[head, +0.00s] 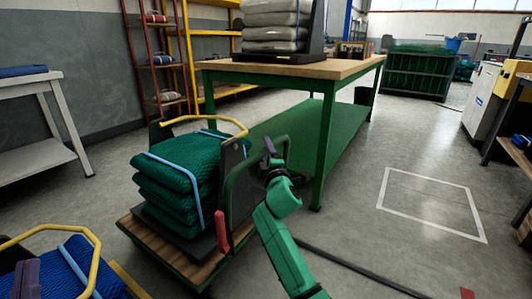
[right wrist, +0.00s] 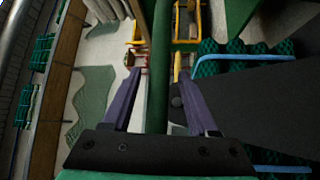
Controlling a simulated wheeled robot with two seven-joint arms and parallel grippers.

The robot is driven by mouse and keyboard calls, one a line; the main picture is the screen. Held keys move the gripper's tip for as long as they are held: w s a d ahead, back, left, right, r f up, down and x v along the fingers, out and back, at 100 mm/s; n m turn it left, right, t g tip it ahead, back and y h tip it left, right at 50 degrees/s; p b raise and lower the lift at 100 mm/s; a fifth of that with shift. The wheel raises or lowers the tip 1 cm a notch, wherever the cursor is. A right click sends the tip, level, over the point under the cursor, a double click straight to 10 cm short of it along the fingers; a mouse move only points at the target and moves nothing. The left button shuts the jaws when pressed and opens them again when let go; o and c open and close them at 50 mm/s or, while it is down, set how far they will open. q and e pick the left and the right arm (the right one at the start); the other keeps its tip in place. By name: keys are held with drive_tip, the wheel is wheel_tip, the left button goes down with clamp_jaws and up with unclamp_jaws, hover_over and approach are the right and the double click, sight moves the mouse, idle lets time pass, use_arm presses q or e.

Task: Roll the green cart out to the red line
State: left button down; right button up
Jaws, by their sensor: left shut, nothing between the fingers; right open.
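The green cart (head: 180,268) stands on the floor at centre left, its wooden deck carrying a stack of dark green nets (head: 175,190) tied with blue straps. My right gripper (head: 272,155) is at the handle; in the right wrist view, the open fingers (right wrist: 158,78) stand either side of a green bar (right wrist: 161,50). My left gripper (head: 25,280) shows only in part at the lower left, shut and empty. A small red patch (head: 467,293), perhaps the red line, shows at the bottom edge.
A green-framed workbench (head: 345,68) stands close behind the cart. Blue nets (head: 62,272) with a yellow handle lie at the lower left. A dark strip (head: 365,270) crosses the floor. The floor around the white outlined square (head: 430,203) is clear.

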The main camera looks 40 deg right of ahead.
clamp_jaws()
drive_tip(key=shift+f, duration=0.1)
idle(1.4)
